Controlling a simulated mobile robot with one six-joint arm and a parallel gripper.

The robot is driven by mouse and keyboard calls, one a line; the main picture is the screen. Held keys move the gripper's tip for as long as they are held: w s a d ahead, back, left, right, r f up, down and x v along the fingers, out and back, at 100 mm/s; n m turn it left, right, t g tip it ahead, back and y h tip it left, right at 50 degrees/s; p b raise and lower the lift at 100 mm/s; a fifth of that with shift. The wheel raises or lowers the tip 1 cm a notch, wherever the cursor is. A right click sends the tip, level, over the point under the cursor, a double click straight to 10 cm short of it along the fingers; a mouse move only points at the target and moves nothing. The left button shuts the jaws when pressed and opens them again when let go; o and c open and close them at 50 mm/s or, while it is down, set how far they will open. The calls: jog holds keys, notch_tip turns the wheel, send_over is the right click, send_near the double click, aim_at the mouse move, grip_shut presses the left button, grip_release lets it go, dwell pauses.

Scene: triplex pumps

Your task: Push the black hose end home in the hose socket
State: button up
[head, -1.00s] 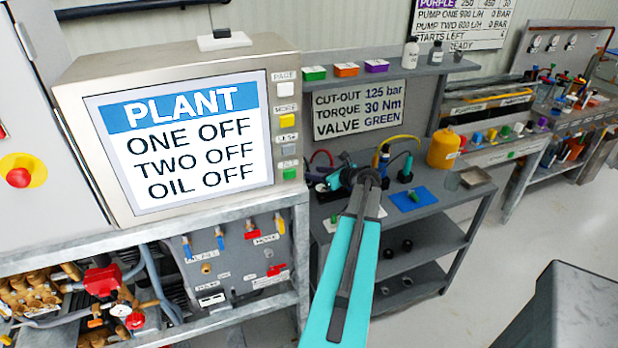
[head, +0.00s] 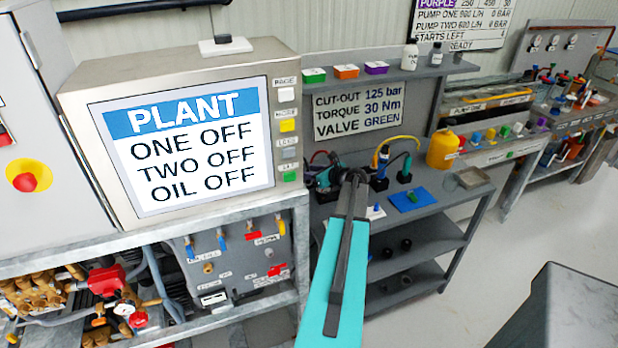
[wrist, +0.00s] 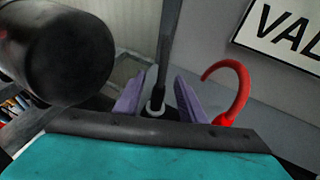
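My gripper (wrist: 160,78) shows in the wrist view as two pale purple fingers standing apart. A dark upright rod or hose (wrist: 168,40), with a light ring near its lower end, appears in the gap between them. There is space on both sides of it, and I cannot tell whether it is the black hose end. In the head view my teal arm reaches toward the grey bench, and its dark end hides the gripper and what lies behind it. I cannot make out the hose socket in either view.
A red hook-shaped piece (wrist: 240,88) is close right of the fingers; a large black cylinder (wrist: 70,55) is close at upper left. The bench holds a blue mat (head: 413,199), a yellow container (head: 442,149) and a yellow hose (head: 402,138). The plant screen (head: 188,150) stands left.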

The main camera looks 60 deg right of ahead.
dwell(0.5)
grip_shut()
jog(key=shift+r, duration=0.1)
jog(key=shift+r+b, duration=1.1)
jog(key=shift+r, duration=3.8)
